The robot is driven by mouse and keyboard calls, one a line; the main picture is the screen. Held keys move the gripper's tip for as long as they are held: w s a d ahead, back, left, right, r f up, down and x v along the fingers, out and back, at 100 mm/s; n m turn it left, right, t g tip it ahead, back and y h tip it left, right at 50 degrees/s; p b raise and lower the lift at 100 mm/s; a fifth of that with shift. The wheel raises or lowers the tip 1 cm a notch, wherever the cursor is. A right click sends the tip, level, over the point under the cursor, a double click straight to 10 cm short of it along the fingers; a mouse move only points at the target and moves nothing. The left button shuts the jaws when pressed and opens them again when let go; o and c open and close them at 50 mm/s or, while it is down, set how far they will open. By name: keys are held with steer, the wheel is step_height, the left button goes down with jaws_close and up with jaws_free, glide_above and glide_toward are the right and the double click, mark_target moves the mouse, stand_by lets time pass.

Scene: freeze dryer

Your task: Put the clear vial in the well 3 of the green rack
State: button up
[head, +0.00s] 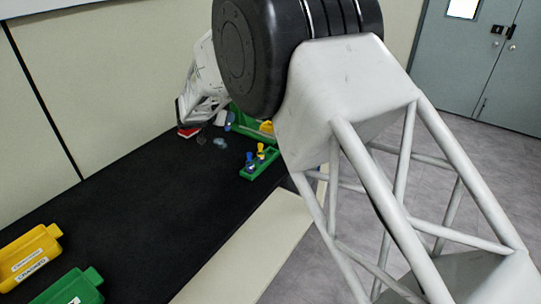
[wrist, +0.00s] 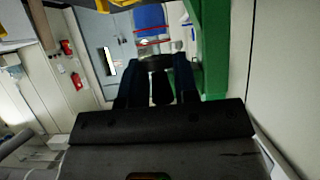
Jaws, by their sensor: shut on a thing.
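My gripper (wrist: 157,75) shows in the wrist view with its dark fingers close together. It is shut on a small pale, glassy thing (wrist: 160,47) at the fingertips, which looks like the clear vial; its outline is hard to make out. In the head view my gripper's fingertips are not clear, partly hidden behind my arm. A small green rack (head: 249,174) stands on the black bench and holds vials with blue (head: 250,158) and yellow (head: 261,148) tops. I cannot read its well numbers.
A larger green frame (head: 243,124) stands behind the rack, partly hidden by my arm; a green upright (wrist: 215,50) shows in the wrist view. Small clear items (head: 219,143) lie left of the rack. Yellow (head: 28,255) and green (head: 72,290) bins sit at front left. The black bench (head: 150,215) between is clear.

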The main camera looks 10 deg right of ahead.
steer(key=shift+s+d+r+n+t+y, duration=0.9)
steer(key=shift+d+n+y, duration=1.5)
steer(key=shift+d, duration=1.45)
steer(key=shift+s+d+r+n+t+y, duration=0.85)
steer(key=shift+d+n+y, duration=1.55)
steer(key=shift+d, duration=1.45)
steer(key=s+f+n+g+y, duration=0.2)
steer(key=s+f+n+y, duration=0.1)
steer(key=s, duration=0.6)
steer(key=s+f+n+g+y, duration=0.2)
steer(key=s+f+n+y, duration=0.2)
steer(key=s, duration=0.5)
steer(key=shift+s+f+n+y, duration=0.3)
steer(key=shift+s+n, duration=0.05)
steer(key=shift+n, duration=0.35)
steer(key=shift+w, duration=0.15)
steer(key=w, duration=0.5)
steer(key=w+f, duration=0.1)
steer(key=w, duration=0.9)
steer(key=shift+w+f, duration=0.2)
steer(key=shift+w, duration=0.2)
steer(key=shift+f, duration=0.15)
steer(key=shift+f, duration=1.65)
